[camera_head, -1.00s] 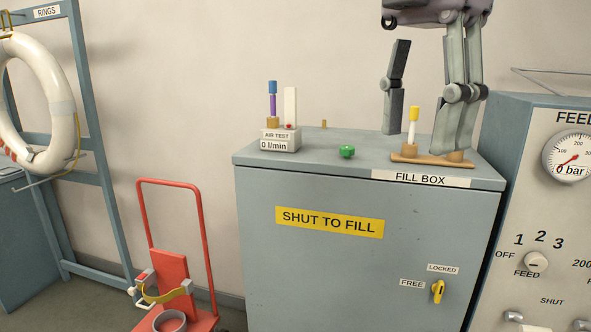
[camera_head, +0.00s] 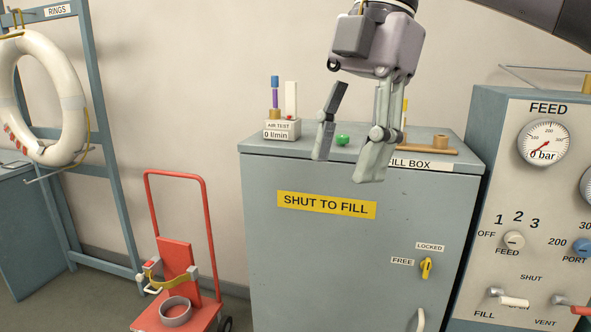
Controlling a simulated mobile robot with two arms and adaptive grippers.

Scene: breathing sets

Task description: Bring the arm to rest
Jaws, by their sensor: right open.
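My right gripper (camera_head: 345,170) is in the camera head view, above and in front of the fill box (camera_head: 330,250). Its two fingers point down and stand apart, with nothing between them. Part of my right arm shows at the top right. The gripper covers part of the box's top and of the FILL BOX label (camera_head: 426,165). My left gripper does not show.
On the box stand an air test unit (camera_head: 282,128), a green knob (camera_head: 342,140) and a wooden rack (camera_head: 432,150). A red trolley (camera_head: 180,262) stands left of the box. A feed panel (camera_head: 520,190) stands right. A life ring (camera_head: 45,100) hangs far left.

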